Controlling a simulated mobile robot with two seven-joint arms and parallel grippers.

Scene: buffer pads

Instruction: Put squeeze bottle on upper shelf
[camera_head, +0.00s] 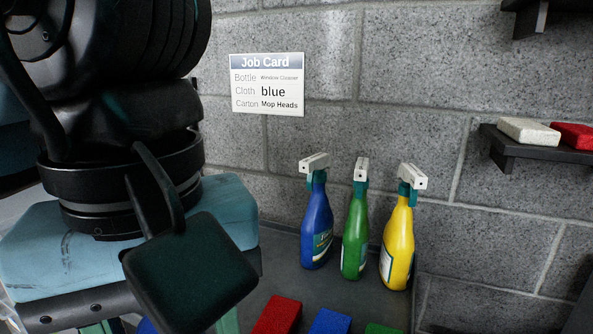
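Three spray bottles stand upright in a row on a dark grey surface against the wall: a blue bottle (317,225), a green bottle (355,235) and a yellow bottle (397,245), each with a white trigger head. A dark shelf edge (530,16) shows at the top right, cut off by the frame; a lower dark shelf (513,152) sits under it. My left gripper (190,268) is at the left, clear of the bottles in the picture. One dark finger pad shows; its other finger is hidden, so its opening cannot be told. My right gripper is out of view.
A job card (267,85) on the wall reads Window Cleaner, blue, Mop Heads. A white block (529,131) and a red block lie on the lower shelf. Red (278,316), blue (330,322) and green blocks lie in front of the bottles.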

